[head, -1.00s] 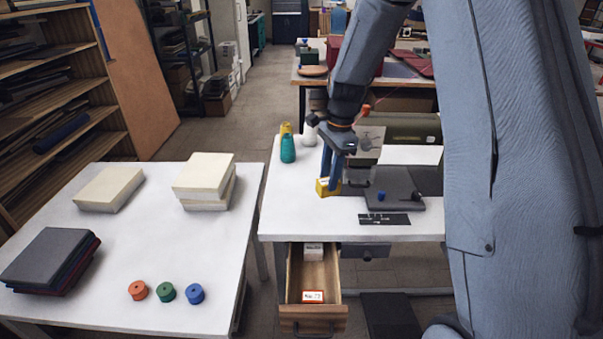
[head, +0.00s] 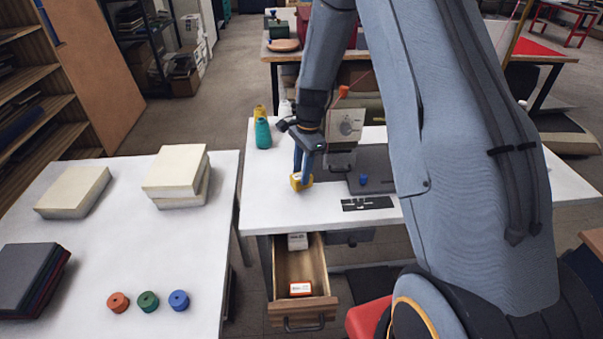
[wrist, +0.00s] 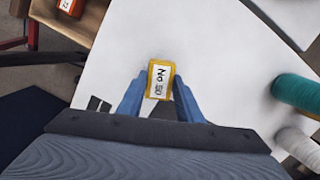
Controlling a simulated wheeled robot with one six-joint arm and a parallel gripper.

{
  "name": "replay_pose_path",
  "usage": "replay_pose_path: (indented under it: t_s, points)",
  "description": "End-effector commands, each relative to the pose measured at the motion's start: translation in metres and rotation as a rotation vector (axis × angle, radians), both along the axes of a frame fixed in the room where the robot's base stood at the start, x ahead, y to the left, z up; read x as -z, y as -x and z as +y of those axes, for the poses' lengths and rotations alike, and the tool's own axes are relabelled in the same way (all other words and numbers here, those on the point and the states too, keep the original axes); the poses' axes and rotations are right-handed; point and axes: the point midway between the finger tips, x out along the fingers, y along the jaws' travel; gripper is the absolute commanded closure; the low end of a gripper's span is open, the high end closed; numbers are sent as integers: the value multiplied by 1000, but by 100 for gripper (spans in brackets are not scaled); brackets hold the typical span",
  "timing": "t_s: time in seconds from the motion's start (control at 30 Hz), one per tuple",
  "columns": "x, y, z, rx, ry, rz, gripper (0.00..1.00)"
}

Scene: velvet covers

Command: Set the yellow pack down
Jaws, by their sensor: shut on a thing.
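The yellow pack (head: 301,181) is a small block with a white label; in the wrist view the pack (wrist: 159,80) reads "No 50". My gripper (head: 303,170) has its blue fingers shut on the pack's two sides, and the fingers (wrist: 158,97) also show in the wrist view. The pack is at the left part of the white sewing table (head: 262,196), over its top and close above or touching it; I cannot tell which.
An open wooden drawer (head: 301,267) below the front edge holds a white pack (head: 297,241) and an orange-and-white pack (head: 300,288). A teal spool (head: 263,133) stands behind left. A sewing machine (head: 345,124) is at the right. The tabletop left of my gripper is clear.

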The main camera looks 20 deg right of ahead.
Motion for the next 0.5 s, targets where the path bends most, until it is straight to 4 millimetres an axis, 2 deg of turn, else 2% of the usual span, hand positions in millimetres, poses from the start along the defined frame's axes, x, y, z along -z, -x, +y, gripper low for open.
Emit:
replay_pose_path:
  t_s: [0.17, 0.5]
  points:
    - [16, 0, 0, -1, 1, -1, 90]
    - [19, -1, 0, -1, 1, -1, 90]
